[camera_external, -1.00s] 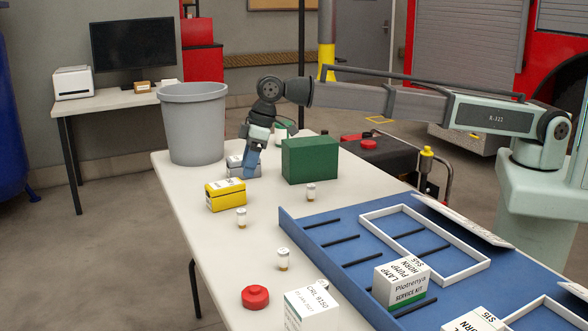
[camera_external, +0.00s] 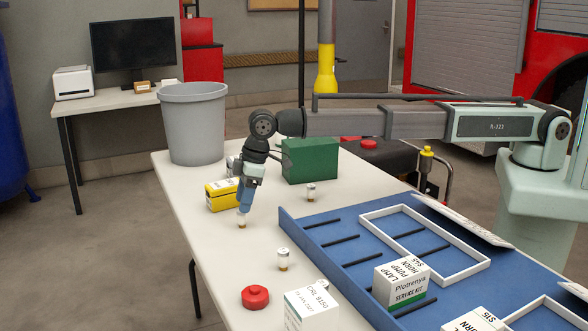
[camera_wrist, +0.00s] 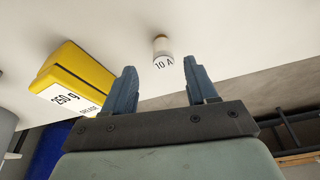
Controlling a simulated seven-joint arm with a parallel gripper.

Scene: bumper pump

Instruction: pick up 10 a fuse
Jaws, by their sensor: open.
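The 10 A fuse (camera_wrist: 163,49) is a small white cylinder with a brown cap, labelled "10 A". In the wrist view it stands just ahead of my gripper (camera_wrist: 160,68), lined up between the two blue fingertips, which are apart and empty. In the external view my gripper (camera_external: 243,208) points down over this fuse (camera_external: 242,224), and its fingers hide the upper part. Contact cannot be told.
A yellow box (camera_external: 219,196) stands close behind my gripper; it shows at left in the wrist view (camera_wrist: 75,75). Similar small cylinders (camera_external: 283,259) (camera_external: 311,192) stand to the right. A red knob (camera_external: 255,297), green box (camera_external: 310,161) and blue tray (camera_external: 290,228) are also on the table.

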